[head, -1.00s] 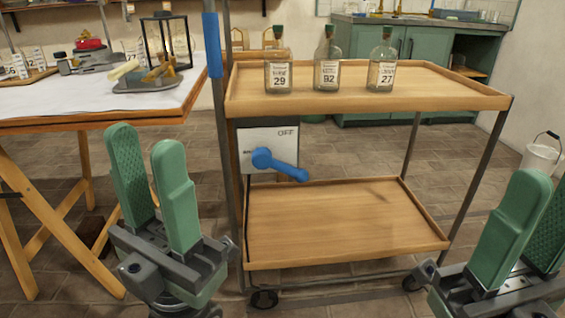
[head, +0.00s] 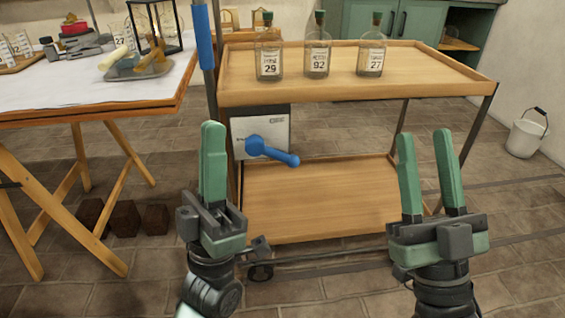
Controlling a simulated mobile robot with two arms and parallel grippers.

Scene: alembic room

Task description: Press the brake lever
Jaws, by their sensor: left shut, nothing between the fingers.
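The blue brake lever (head: 272,151) is mounted on a white plate (head: 260,131) on the left side of the wooden cart (head: 300,92). It points right and slightly down. The plate's lettering is too small to read now. My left gripper (head: 214,125) is shut and empty, upright just left of and in front of the plate, apart from the lever. My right gripper (head: 424,135) is open and empty, upright in front of the cart's right part.
Three labelled bottles, one of them the middle bottle (head: 317,55), stand on the cart's top tray. A blue handle (head: 202,37) rises on the cart's left post. A table (head: 95,90) with instruments stands left. A white bucket (head: 526,137) stands right.

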